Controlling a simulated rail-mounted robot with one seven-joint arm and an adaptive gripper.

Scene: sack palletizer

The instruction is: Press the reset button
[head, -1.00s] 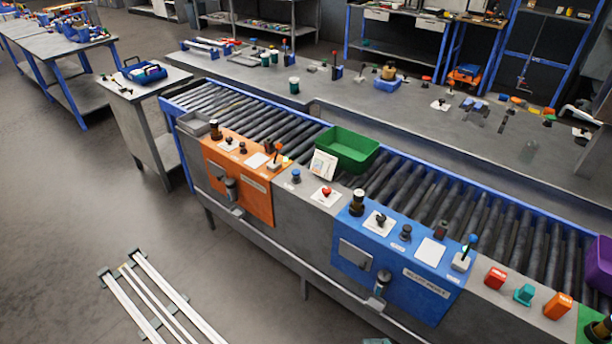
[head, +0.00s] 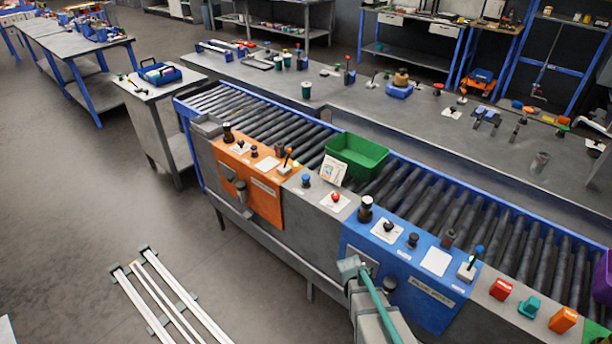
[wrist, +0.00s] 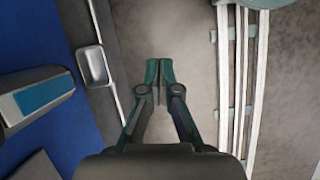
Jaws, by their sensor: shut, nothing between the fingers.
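The conveyor control panels carry several buttons, and I cannot read which one is marked reset. On the grey strip are a blue button (head: 306,181) and a red button (head: 336,197) on a white plate. On the right are a red block button (head: 501,289), a teal one (head: 529,307) and an orange one (head: 563,320). The blue panel (head: 405,285) has black knobs and a lever. In the wrist view my gripper (wrist: 159,70) is shut and empty above the floor, beside the blue panel's front (wrist: 75,135). Part of my arm covers the panel's lower left in the head view.
A green bin (head: 356,155) and a small picture card (head: 333,170) stand by the roller conveyor (head: 260,120). The orange panel (head: 250,185) has upright knobs and a lever. Pale floor rails (head: 170,300) lie at lower left, with open floor around them.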

